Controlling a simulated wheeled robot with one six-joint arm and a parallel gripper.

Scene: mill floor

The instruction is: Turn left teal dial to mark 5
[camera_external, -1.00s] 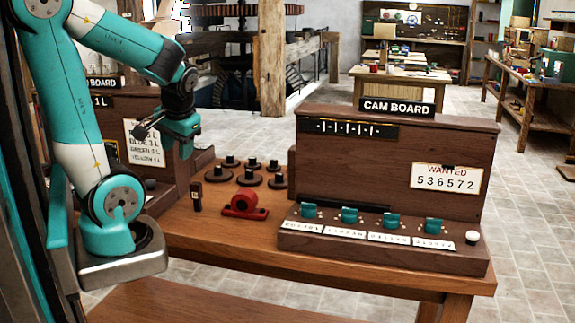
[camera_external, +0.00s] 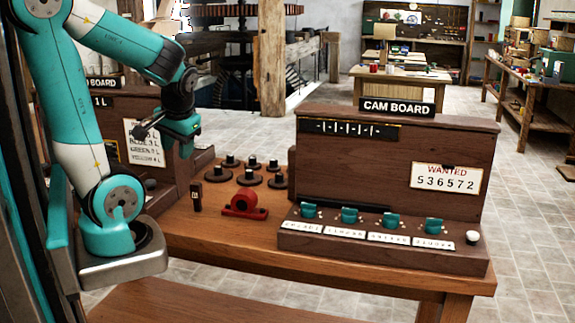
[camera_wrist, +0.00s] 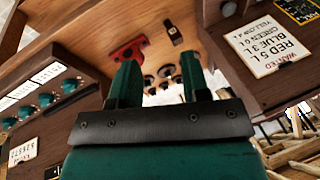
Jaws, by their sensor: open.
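The left teal dial (camera_external: 309,211) is the leftmost in a row of teal dials on the sloped front ledge of the cam board (camera_external: 390,160). Numbered white strips lie in front of the dials, too small to read. In the wrist view the left dial (camera_wrist: 70,85) shows at the left, the one nearest the red bracket. My gripper (camera_external: 150,130) is well to the left of the dial and higher, in front of the left board. In the wrist view my gripper (camera_wrist: 160,75) has its two fingers apart with nothing between them.
The red bracket (camera_external: 243,205), a small dark block (camera_external: 196,197) and several black knobbed discs (camera_external: 248,178) lie on the table left of the cam board. A white button (camera_external: 472,237) is at the ledge's right end. The left board (camera_external: 115,110) stands behind my arm.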

